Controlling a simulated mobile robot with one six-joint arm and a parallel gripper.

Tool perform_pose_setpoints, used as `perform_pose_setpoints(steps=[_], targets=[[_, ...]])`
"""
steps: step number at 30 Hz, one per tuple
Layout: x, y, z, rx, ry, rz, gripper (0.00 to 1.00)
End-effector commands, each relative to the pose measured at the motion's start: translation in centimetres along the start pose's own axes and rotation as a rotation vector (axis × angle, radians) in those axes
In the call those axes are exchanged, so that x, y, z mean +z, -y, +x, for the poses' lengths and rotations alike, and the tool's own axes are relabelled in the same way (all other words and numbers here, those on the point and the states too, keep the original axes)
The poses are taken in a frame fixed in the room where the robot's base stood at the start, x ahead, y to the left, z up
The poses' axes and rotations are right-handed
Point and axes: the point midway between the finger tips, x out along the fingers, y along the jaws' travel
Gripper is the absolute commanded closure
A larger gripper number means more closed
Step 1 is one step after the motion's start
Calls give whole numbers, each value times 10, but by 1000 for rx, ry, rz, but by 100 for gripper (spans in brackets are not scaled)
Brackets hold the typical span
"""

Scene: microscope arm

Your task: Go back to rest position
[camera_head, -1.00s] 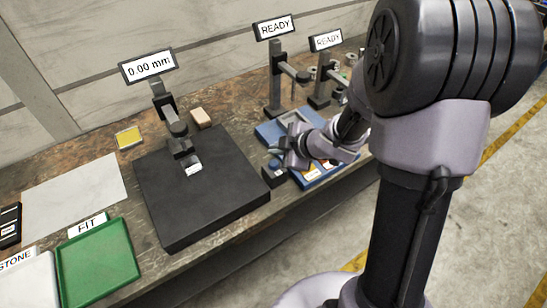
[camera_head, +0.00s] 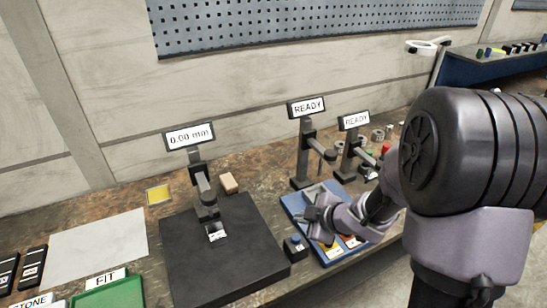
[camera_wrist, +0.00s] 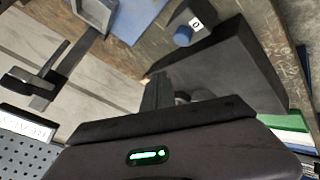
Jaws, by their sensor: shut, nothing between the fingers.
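My gripper (camera_head: 313,213) shows in the head view in front of the blue tray (camera_head: 290,204), above and to the right of a small black box with a blue button (camera_head: 296,243). It looks apart from the box and holds nothing. In the wrist view its dark fingers (camera_wrist: 158,92) are together, above the gripper body with a green light. The button box (camera_wrist: 193,22) shows beyond them in that view, near the black plate (camera_wrist: 235,65). My arm reaches in from the right and covers part of the tray.
The black measuring plate (camera_head: 190,260) bears a stand with a "0.00 mm" display (camera_head: 189,137). Two stands with READY signs (camera_head: 306,107) are behind the tray. A green FIT tray (camera_head: 115,295) and a pale sheet (camera_head: 98,247) lie left. A pegboard wall is behind.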

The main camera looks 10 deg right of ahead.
Motion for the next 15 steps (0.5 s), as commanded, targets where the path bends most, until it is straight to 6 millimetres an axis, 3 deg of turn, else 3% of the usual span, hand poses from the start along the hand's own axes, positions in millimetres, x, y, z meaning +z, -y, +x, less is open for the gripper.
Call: perform_pose_setpoints(steps=[2, 3, 5, 7, 8, 10, 12, 15], targets=[[-1, -22, -18, 74, 67, 63, 100], [0, -38, -37, 141, 130, 140, 100], [0, -56, -79, 261, 229, 319, 100], [-3, -52, -136, 372, 314, 604, 100], [-7, -40, -158, 398, 332, 738, 100], [-22, 3, -197, 395, 343, 1045, 100], [-45, 51, -220, 322, 327, 1296, 100], [-75, 100, -237, 198, 300, 1507, 100]])
